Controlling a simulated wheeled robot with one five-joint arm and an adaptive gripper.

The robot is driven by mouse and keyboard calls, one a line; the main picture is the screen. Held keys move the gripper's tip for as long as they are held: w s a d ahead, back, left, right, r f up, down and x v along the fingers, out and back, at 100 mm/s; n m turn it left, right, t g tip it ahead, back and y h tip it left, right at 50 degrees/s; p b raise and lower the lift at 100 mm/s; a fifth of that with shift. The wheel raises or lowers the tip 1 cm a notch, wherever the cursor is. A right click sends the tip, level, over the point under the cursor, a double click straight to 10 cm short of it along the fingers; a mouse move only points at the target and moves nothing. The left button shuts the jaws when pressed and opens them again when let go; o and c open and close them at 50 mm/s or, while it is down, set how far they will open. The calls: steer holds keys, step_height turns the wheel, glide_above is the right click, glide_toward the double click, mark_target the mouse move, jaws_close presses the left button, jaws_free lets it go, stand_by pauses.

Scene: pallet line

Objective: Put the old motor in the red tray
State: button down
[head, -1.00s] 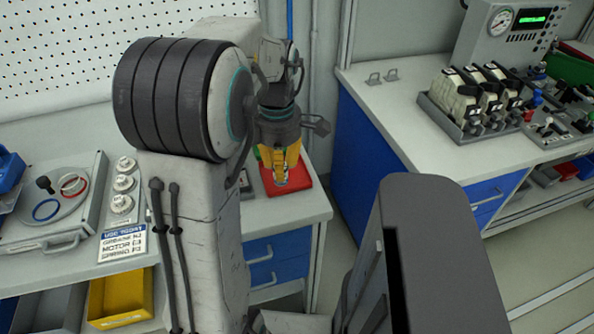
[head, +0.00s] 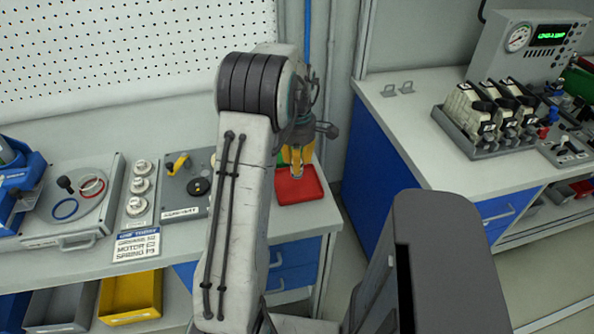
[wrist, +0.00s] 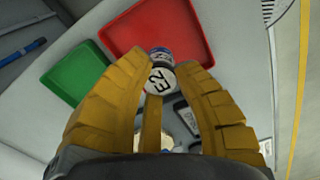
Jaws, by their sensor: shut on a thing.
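My gripper (head: 297,166) has yellow fingers and is above the back part of the red tray (head: 298,195) in the head view. In the wrist view my gripper (wrist: 161,72) is shut on a small motor (wrist: 160,79) with a pale round face marked "E2". The motor's far end shows silver and blue between the fingertips. The red tray (wrist: 185,25) lies beyond the fingertips in that view and looks empty where it shows. I cannot tell the motor's exact height above the tray.
A green tray (wrist: 76,78) lies beside the red one. A gap separates the right bench (head: 425,125).

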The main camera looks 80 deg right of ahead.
steer(key=shift+f, duration=2)
steer(key=shift+f, duration=0.1)
steer(key=c, duration=1.1)
jaws_free()
step_height(320, 180, up, 12)
steer(key=shift+r+p, duration=0.1)
steer(key=shift+p, duration=0.2)
steer(key=shift+w, duration=0.15)
